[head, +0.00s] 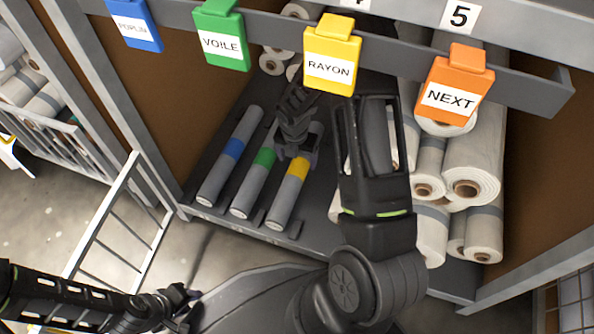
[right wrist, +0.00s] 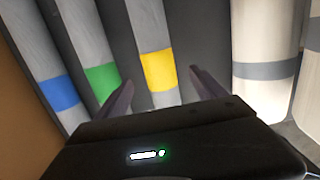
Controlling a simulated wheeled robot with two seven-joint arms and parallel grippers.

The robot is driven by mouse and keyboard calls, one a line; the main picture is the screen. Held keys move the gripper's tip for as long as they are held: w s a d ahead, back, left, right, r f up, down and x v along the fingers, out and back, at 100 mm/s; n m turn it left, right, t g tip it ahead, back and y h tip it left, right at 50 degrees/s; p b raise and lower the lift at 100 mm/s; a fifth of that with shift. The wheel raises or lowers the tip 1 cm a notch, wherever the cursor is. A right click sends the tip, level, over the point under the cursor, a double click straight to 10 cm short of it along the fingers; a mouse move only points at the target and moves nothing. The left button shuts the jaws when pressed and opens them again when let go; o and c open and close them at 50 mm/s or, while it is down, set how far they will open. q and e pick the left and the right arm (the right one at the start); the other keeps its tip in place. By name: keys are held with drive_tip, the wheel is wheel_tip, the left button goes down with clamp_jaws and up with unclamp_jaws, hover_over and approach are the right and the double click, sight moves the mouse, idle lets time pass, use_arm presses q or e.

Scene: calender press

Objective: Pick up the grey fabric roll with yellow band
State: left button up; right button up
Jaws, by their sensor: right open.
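The grey fabric roll with the yellow band (head: 283,205) lies on the dark lower shelf, the rightmost of three similar banded rolls. My right gripper (head: 297,153) is over its upper part, near the yellow band, and hides some of it. In the right wrist view my right gripper (right wrist: 162,80) is open, with the yellow-banded roll (right wrist: 157,70) showing between its two fingers. I cannot tell whether the fingers touch the roll. My left gripper (head: 181,301) is low at the left, away from the shelf; its jaws are unclear.
The green-banded roll (head: 252,184) and blue-banded roll (head: 230,156) lie to the left of the yellow one. A grey rail (head: 400,62) with coloured tags crosses above. A white ladder-like frame (head: 118,225) stands at the left.

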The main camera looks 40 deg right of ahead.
sight(297, 167)
wheel_tip(297, 167, down, 3)
drive_tip(key=shift+w+d+r+b, duration=0.1)
drive_tip(key=shift+r+b, duration=0.1)
drive_tip(key=shift+b, duration=0.35)
drive_tip(key=shift+r, duration=0.1)
drive_tip(key=f+b, duration=0.3)
drive_tip(key=f, duration=0.2)
drive_tip(key=shift+w+d+f+b, duration=0.15)
drive_tip(key=shift+w+f+b, duration=0.05)
drive_tip(key=shift+b, duration=0.15)
drive_tip(key=shift+r, duration=0.1)
drive_tip(key=shift+c, duration=0.6)
clamp_jaws()
